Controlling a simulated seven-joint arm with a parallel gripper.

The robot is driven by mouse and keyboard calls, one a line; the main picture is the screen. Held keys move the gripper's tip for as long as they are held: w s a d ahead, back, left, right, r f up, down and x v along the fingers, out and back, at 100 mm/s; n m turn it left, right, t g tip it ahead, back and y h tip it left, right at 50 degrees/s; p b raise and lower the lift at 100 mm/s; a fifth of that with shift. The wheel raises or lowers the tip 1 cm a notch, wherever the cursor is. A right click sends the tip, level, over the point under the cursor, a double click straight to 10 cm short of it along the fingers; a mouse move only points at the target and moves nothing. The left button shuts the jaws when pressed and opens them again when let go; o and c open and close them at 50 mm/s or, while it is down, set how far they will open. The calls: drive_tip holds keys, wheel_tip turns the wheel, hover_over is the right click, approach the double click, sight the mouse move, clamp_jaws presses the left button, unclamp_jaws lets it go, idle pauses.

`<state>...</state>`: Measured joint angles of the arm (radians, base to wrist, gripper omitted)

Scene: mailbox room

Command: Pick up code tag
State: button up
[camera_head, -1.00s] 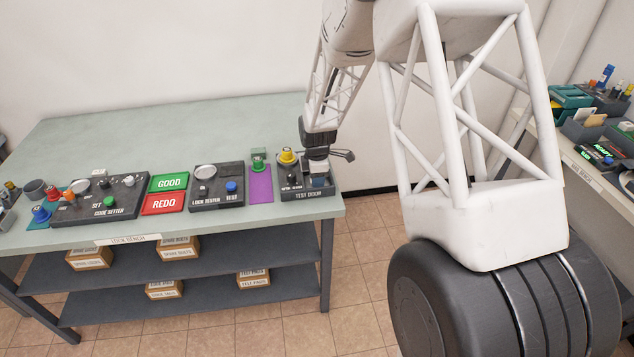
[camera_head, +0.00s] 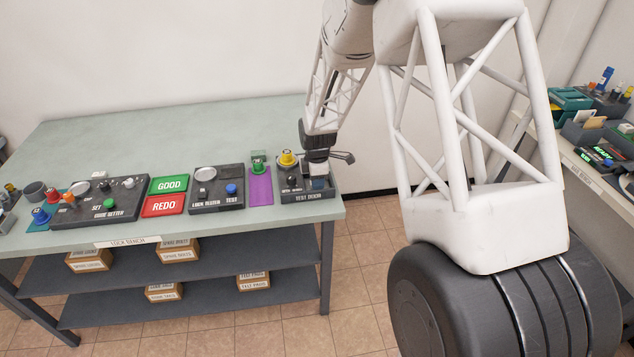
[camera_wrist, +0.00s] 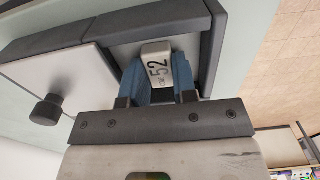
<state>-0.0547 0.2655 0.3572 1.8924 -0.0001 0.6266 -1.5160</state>
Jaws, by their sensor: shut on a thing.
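The code tag (camera_wrist: 156,66) is a small pale block with a dark "52" on its face, seen in the wrist view. My gripper (camera_wrist: 160,88) has its blue fingers on both sides of the tag and is shut on it. In the head view my gripper (camera_head: 318,182) is low over the dark test door tray (camera_head: 312,198) at the right end of the lock bench. The tag is hard to make out in the head view. I cannot tell whether it touches the tray.
A yellow-topped knob (camera_head: 287,158) stands just left of my gripper, with a purple mat (camera_head: 260,186) beyond it. The lock tester (camera_head: 216,190) and the GOOD (camera_head: 168,184) and REDO (camera_head: 165,206) plates lie farther left. The back of the lock bench (camera_head: 180,125) is clear.

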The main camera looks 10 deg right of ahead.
drive_tip(key=shift+r, duration=0.1)
drive_tip(key=shift+r, duration=0.8)
drive_tip(key=shift+s+r, duration=0.15)
drive_tip(key=shift+r, duration=0.75)
drive_tip(key=s+r, duration=0.1)
drive_tip(key=s, duration=1.4)
drive_tip(key=shift+s+d+r, duration=0.2)
drive_tip(key=shift+s+d, duration=0.15)
drive_tip(key=shift+d, duration=0.1)
drive_tip(key=w+a, duration=0.3)
drive_tip(key=w, duration=0.1)
drive_tip(key=w+a, duration=0.3)
drive_tip(key=w, duration=0.1)
drive_tip(key=w+a, duration=0.2)
drive_tip(key=w, duration=0.1)
drive_tip(key=shift+w+a+r, duration=0.25)
drive_tip(key=shift+w+a, duration=0.15)
drive_tip(key=w+a, duration=0.6)
drive_tip(key=w+a+f, duration=0.1)
drive_tip(key=w+a, duration=0.2)
drive_tip(key=a, duration=0.1)
drive_tip(key=shift+w, duration=0.1)
